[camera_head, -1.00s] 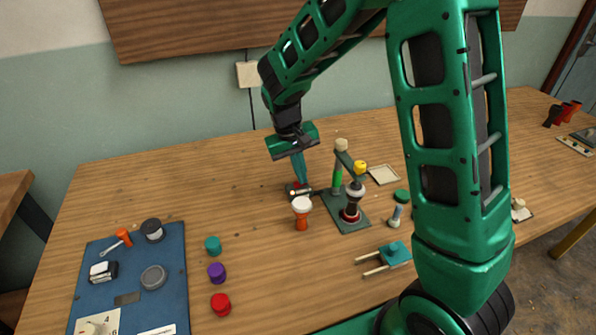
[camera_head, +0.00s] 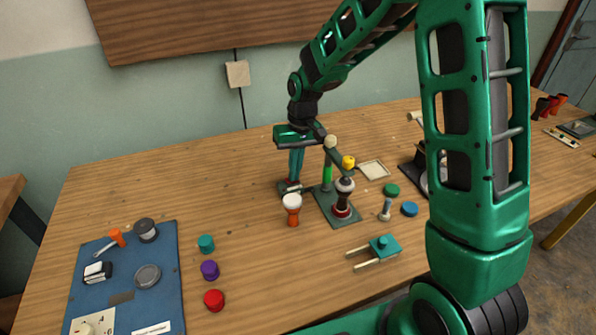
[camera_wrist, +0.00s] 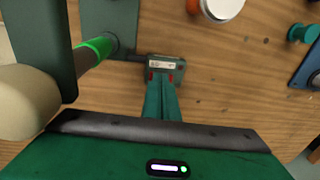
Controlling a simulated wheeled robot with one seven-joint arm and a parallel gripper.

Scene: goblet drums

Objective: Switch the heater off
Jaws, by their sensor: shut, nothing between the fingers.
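A small dark grey-green box (camera_head: 289,188) lies on the table, joined by a short dark link to a stand with a green base plate (camera_head: 345,211). The box shows from above in the wrist view (camera_wrist: 165,62), with a pale label strip and red marks at its near edge. I cannot tell for sure which part is the heater or its switch position. My gripper (camera_head: 294,178) points down, shut and empty, its fingertips at the box's near edge in the wrist view (camera_wrist: 162,86). Whether they touch it I cannot tell. The stand's green post (camera_wrist: 97,48) has a bright green band.
An orange and white goblet drum (camera_head: 292,209) stands close in front of the box. A dark goblet drum (camera_head: 343,198) is on the stand. A teal fork-like tool (camera_head: 378,252) lies nearer, and a blue mat (camera_head: 128,278) with tools lies left. The table's left back is clear.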

